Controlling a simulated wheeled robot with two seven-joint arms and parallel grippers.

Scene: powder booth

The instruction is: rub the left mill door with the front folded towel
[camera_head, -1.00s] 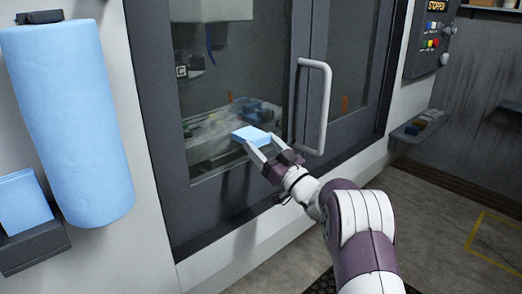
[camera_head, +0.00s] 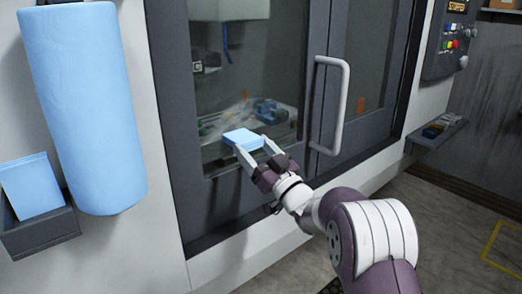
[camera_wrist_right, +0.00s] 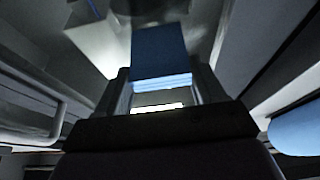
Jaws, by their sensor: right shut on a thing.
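The folded blue towel (camera_head: 243,138) is held flat between the fingers of my right gripper (camera_head: 253,156). It is in front of the lower part of the left mill door's glass (camera_head: 265,60); whether it touches the glass I cannot tell. In the right wrist view the towel (camera_wrist_right: 160,55) sticks out beyond the fingertips, its folded edge facing the camera. My right gripper (camera_wrist_right: 163,90) is shut on it. The left mill door has a dark grey frame (camera_head: 165,110). My left gripper is not in view.
A white door handle (camera_head: 342,105) stands out just right of the gripper. A blue towel roll (camera_head: 85,105) hangs at the left, above a dark holder (camera_head: 40,233) with another folded blue towel (camera_head: 32,187). A control panel (camera_head: 452,40) and small shelf (camera_head: 437,131) are at the right.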

